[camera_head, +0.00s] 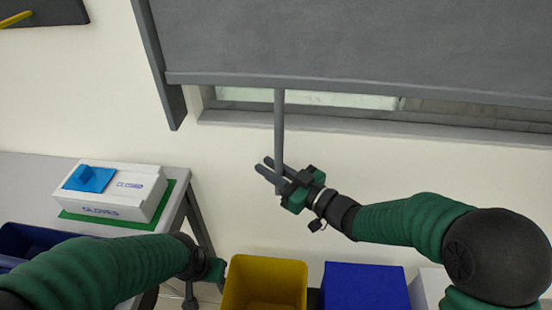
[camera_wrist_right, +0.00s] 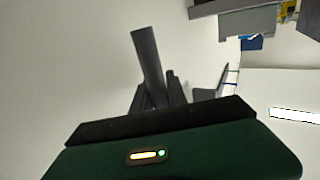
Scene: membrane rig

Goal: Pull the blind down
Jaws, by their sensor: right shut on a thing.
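The grey blind (camera_head: 350,45) hangs over a window at the top of the head view, its bottom bar just above the sill. A grey pull rod (camera_head: 279,125) hangs straight down from the bar. My right gripper (camera_head: 270,172) is shut on the rod near its lower end. In the right wrist view the rod (camera_wrist_right: 148,60) sticks out from between the fingers (camera_wrist_right: 155,98). My left arm comes in at the lower left of the head view; its gripper (camera_head: 215,270) is near the yellow bin, and its jaws do not show clearly.
A white box (camera_head: 125,205) with a blue piece on it rests on a green mat on the grey table (camera_head: 35,172) at left. A yellow bin (camera_head: 265,275) and a blue bin (camera_head: 365,287) stand below. The window sill (camera_head: 370,127) juts out behind the rod.

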